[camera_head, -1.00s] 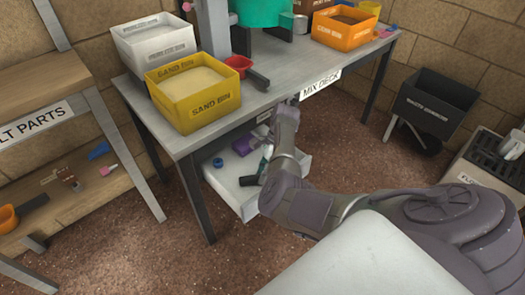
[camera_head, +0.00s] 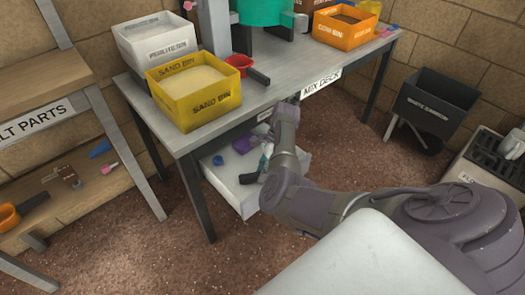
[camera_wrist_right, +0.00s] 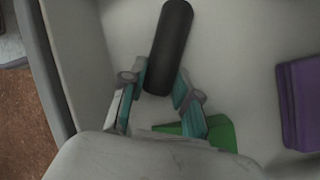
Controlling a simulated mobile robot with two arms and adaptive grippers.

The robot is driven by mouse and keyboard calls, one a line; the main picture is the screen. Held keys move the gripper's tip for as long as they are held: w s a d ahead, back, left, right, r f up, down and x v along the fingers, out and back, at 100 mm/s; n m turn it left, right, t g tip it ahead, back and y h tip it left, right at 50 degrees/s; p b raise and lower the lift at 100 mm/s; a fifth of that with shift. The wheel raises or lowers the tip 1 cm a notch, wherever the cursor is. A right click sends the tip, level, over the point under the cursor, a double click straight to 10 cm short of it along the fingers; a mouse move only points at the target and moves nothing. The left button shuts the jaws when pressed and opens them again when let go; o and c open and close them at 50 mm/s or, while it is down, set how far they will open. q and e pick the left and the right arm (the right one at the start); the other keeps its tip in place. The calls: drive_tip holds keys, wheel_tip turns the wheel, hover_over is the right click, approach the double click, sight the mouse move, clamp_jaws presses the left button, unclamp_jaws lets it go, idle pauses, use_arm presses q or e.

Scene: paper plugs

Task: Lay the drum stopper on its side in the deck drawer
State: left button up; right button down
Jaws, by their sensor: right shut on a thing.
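The drum stopper appears to be the black cylinder (camera_wrist_right: 170,45) in the right wrist view. It lies lengthwise along the white drawer floor, its near end between my fingertips. In the head view it shows as a dark piece (camera_head: 248,178) low in the open deck drawer (camera_head: 236,200). My right gripper (camera_wrist_right: 161,82) is shut on its near end; in the head view the gripper (camera_head: 264,167) reaches down into the drawer, mostly hidden by my wrist. I cannot tell whether the cylinder touches the floor. My left gripper is not in view.
A purple block (camera_wrist_right: 300,105) and a green thing (camera_wrist_right: 212,132), partly behind my gripper, share the drawer. A blue round piece (camera_head: 218,160) lies there too. The drawer's side wall (camera_wrist_right: 52,75) is close to the cylinder's left. The table (camera_head: 190,142) overhangs the drawer's back.

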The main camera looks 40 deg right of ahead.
drive_tip(key=shift+s+a+f, duration=0.25)
drive_tip(key=shift+s+f, duration=0.25)
drive_tip(key=shift+f, duration=0.3)
drive_tip(key=c, duration=1.2)
unclamp_jaws()
drive_tip(key=shift+o, duration=1.4)
drive_tip(key=shift+f, duration=0.15)
drive_tip(key=shift+o, duration=0.8)
drive_tip(key=shift+w+d+f, duration=0.15)
drive_tip(key=shift+w+d, duration=0.05)
drive_tip(key=shift+r, duration=0.2)
